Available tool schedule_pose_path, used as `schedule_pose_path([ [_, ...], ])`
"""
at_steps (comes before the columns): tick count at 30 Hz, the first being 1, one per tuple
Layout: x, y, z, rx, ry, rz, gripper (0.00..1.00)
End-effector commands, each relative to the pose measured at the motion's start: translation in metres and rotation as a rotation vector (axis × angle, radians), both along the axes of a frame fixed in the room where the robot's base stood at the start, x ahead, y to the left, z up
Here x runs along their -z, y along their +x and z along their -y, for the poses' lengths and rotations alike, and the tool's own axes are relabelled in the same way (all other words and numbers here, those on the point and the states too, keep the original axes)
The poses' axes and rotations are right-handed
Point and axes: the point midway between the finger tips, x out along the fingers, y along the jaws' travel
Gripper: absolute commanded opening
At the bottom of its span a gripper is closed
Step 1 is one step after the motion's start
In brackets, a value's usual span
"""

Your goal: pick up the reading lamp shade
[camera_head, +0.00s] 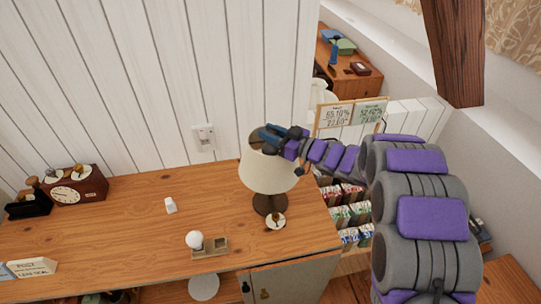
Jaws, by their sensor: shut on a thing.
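The reading lamp shade (266,175) is cream and cone-shaped, wider at the bottom. It sits over a dark brown lamp base (270,204) near the right end of the wooden cabinet top. My gripper (270,140) reaches in from the right and is shut on the upper rim of the shade. The gripper hides part of the shade's top opening. I cannot tell whether the shade is touching the base or slightly above it.
A white bulb on a wooden holder (212,250) and a small white object (170,205) stand left of the lamp. A clock (78,188) is at the far left. A framed sign (350,113) and several colourful packets (345,214) are behind my arm at right.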

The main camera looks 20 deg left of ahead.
Motion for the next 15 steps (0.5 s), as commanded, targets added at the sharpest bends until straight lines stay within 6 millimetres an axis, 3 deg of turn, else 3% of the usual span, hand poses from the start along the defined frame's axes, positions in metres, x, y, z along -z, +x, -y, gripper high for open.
schedule_pose_path([
  [7,0.0008,-0.0002,-0.0018,-0.001,-0.002,0.000,0.00],
  [15,0.0009,-0.0002,-0.0019,-0.001,-0.002,0.000,0.00],
])
